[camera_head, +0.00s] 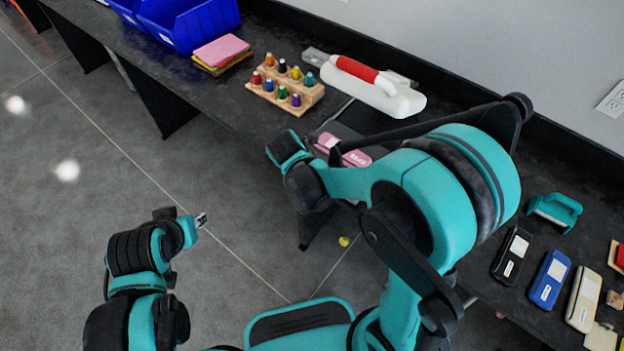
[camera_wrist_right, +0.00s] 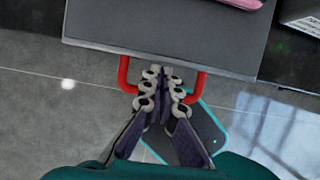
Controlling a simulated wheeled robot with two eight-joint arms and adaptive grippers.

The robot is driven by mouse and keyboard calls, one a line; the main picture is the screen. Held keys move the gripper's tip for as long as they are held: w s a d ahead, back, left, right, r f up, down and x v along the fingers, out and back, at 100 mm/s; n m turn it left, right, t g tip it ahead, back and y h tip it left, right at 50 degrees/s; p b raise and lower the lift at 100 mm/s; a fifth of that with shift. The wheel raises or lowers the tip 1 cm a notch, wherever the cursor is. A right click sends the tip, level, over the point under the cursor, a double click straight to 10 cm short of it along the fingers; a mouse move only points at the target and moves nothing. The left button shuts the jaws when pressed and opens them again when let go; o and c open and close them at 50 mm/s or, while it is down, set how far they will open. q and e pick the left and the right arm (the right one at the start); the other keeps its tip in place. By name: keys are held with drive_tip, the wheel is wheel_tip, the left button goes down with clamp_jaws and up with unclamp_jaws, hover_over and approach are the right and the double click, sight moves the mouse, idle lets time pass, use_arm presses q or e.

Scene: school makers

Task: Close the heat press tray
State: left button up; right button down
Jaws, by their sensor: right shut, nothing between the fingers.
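In the right wrist view the heat press tray (camera_wrist_right: 160,25) is a flat dark grey plate with a red U-shaped handle (camera_wrist_right: 124,78) at its near edge. It juts past the table edge over the floor. My right gripper (camera_wrist_right: 163,80) is shut and empty, its fingertips between the handle's two sides; I cannot tell whether they touch the bar. In the head view the white heat press (camera_head: 385,97) with a red grip stands at the back of the table; my right arm hides most of the tray. My left gripper (camera_head: 201,220) hangs over the floor, away from the table.
A pink case (camera_head: 352,157) lies by the tray. A wooden peg block (camera_head: 290,85), coloured pads (camera_head: 220,50) and blue bins (camera_head: 190,22) stand further left. Several cases, including a blue one (camera_head: 549,280), and a teal tool (camera_head: 555,211) lie to the right.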

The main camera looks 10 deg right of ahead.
drive_tip(key=w+d, duration=0.2)
drive_tip(key=d, duration=0.1)
drive_tip(key=w+d, duration=0.3)
drive_tip(key=d, duration=0.1)
drive_tip(key=w+d, duration=0.3)
drive_tip(key=shift+w+d, duration=0.15)
drive_tip(key=shift+d, duration=0.2)
use_arm(q)
drive_tip(key=shift+f, duration=0.2)
